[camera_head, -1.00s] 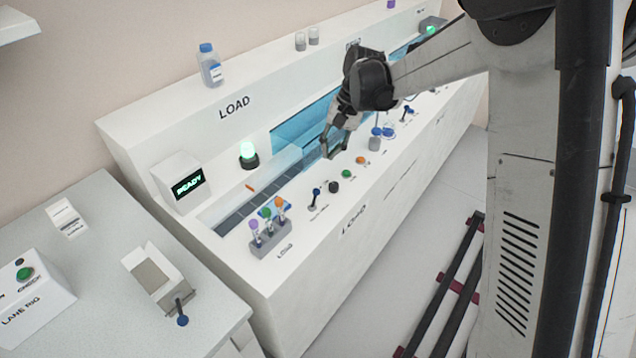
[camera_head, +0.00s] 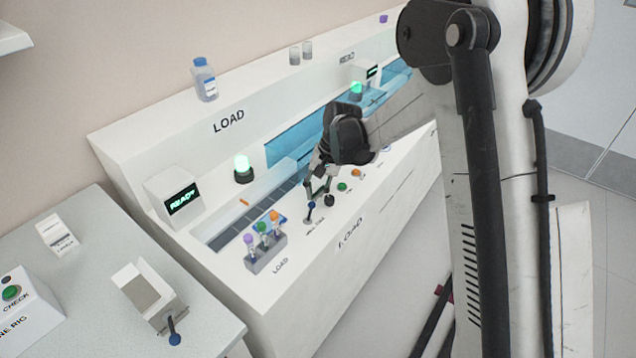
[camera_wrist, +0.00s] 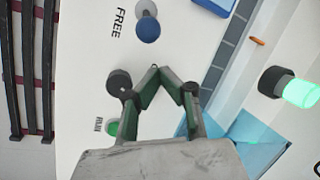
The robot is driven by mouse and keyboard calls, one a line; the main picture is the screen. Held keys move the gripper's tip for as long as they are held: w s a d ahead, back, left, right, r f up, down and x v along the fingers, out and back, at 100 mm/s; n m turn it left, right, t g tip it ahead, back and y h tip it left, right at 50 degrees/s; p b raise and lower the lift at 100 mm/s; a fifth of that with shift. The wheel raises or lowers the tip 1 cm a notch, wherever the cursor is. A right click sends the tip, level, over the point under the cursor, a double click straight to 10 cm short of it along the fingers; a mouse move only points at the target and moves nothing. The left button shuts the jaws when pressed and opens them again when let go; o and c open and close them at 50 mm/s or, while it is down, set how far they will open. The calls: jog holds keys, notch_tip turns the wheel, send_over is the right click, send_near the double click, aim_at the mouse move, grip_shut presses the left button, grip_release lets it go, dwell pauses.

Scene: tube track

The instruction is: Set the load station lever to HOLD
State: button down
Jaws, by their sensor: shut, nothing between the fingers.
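The load station lever, with a blue ball knob (camera_head: 312,205), stands on the front ledge of the white LOAD bench. In the wrist view its blue knob (camera_wrist: 148,29) is near the top, beside the printed word FREE (camera_wrist: 117,23). I can read no HOLD label. My gripper (camera_head: 317,194) is low over the ledge, close to the lever and partly overlapping it in the head view. In the wrist view the fingertips of my gripper (camera_wrist: 161,71) are together and empty, a little apart from the blue knob.
A black knob (camera_wrist: 119,82) and a green button (camera_wrist: 113,127) marked RUN lie close beside my fingers. A rack (camera_head: 266,253) with several coloured-cap tubes stands left of the lever. A green lamp (camera_head: 243,167) and READY display (camera_head: 182,204) are behind.

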aim_at(310, 212)
jog(key=shift+s+r, duration=0.5)
jog(key=shift+s, duration=0.35)
jog(key=shift+s+r, duration=0.45)
jog(key=shift+s, duration=0.4)
jog(key=shift+d, duration=0.1)
